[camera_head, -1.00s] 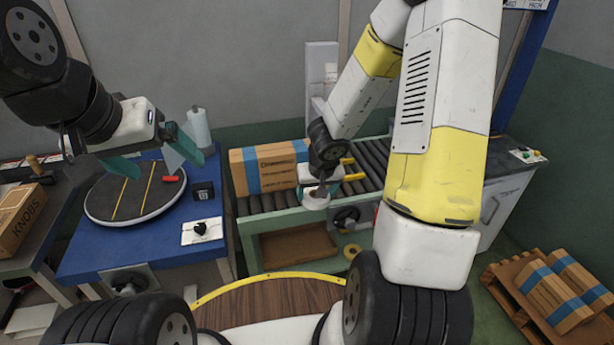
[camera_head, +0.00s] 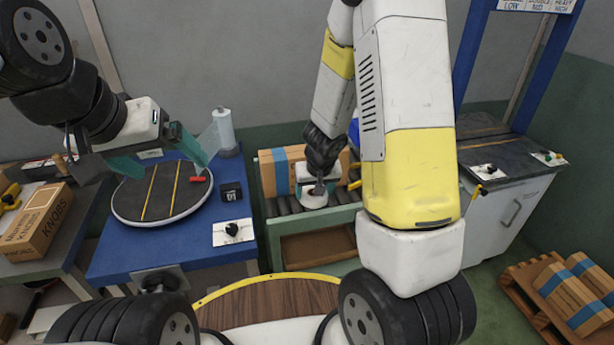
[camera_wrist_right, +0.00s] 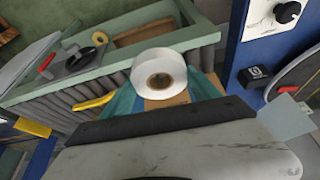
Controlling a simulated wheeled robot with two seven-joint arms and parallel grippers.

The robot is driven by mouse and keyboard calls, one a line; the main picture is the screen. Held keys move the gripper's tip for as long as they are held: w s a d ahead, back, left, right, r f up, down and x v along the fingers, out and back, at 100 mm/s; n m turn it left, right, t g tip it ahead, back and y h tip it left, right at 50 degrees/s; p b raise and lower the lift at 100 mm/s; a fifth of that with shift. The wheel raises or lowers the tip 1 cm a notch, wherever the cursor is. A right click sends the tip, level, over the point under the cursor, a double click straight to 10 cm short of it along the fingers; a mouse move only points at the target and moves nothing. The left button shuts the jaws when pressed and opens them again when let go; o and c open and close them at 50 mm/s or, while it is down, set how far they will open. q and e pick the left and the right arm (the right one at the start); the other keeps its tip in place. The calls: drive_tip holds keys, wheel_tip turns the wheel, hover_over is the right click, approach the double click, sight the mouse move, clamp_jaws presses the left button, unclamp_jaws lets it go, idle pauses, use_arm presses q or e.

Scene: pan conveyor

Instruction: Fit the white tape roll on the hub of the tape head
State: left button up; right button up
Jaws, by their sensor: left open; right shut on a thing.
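The white tape roll (camera_wrist_right: 160,73) sits between the teal fingers of my right gripper (camera_wrist_right: 162,98) in the right wrist view, its brown core facing the camera. In the head view my right gripper (camera_head: 316,190) is shut on the roll, held above the roller conveyor in front of the cardboard box. My left gripper (camera_head: 165,158) is open and empty, with its fingers spread above the round turntable. I cannot make out the tape head or its hub; my right arm covers part of the area behind the conveyor.
The cardboard box (camera_head: 268,176) with blue bands stands on the roller conveyor (camera_head: 283,206). A blue table (camera_head: 120,262) carries the black turntable (camera_head: 150,200). Boxes lie on a pallet (camera_head: 530,310) at right.

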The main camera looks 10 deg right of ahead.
drive_tip(key=shift+a+r, duration=0.15)
drive_tip(key=shift+a, duration=0.05)
drive_tip(key=shift+r, duration=0.1)
